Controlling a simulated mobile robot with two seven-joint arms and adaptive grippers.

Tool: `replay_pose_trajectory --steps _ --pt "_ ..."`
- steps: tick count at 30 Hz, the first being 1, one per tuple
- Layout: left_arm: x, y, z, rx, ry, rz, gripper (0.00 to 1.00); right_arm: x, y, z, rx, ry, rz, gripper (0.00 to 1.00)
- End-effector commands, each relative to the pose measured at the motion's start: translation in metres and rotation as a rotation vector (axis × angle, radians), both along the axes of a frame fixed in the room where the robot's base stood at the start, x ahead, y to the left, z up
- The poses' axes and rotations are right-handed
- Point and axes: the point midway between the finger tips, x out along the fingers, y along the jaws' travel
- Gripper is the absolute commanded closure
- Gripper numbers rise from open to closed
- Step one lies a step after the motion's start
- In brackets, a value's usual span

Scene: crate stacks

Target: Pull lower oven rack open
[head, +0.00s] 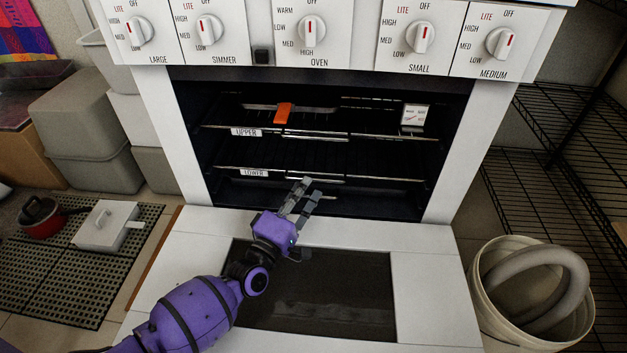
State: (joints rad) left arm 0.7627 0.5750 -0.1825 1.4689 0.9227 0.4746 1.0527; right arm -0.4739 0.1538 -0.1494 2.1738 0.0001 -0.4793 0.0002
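The oven (195,150) is open, with its door (420,270) folded down flat in front. The lower rack (380,178), labelled LOWER, sits inside the oven, its front bar just behind the opening. The upper rack (365,137), labelled UPPER, is above it. My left gripper (310,187) reaches over the door to the middle of the lower rack's front. Its two fingers are apart and point at the rack's front bar. I cannot tell whether they touch the bar, and I see nothing clearly held. My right gripper is not in view.
An orange item (283,112) and a small white dial (414,115) are at the upper rack. A white bin (490,300) with a grey hose stands right of the door. A red pot (42,217) and a white box (105,226) lie on a mat at left.

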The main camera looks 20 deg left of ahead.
Motion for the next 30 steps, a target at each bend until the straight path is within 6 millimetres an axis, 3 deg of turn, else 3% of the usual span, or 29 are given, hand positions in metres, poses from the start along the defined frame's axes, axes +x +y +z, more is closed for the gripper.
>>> replay_pose_trajectory --steps 7,18,24,30 --pt "0.034 -0.004 0.004 0.002 0.001 -0.001 0.75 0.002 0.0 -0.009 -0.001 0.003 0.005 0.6" --pt "0.042 -0.005 0.007 0.002 0.003 0.0 0.75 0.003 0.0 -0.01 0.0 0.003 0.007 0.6" --pt "0.042 -0.005 0.007 0.003 0.002 0.0 0.99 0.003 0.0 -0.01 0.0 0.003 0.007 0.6" --pt "0.042 -0.005 0.009 0.005 -0.003 0.001 1.0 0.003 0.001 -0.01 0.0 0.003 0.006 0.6"
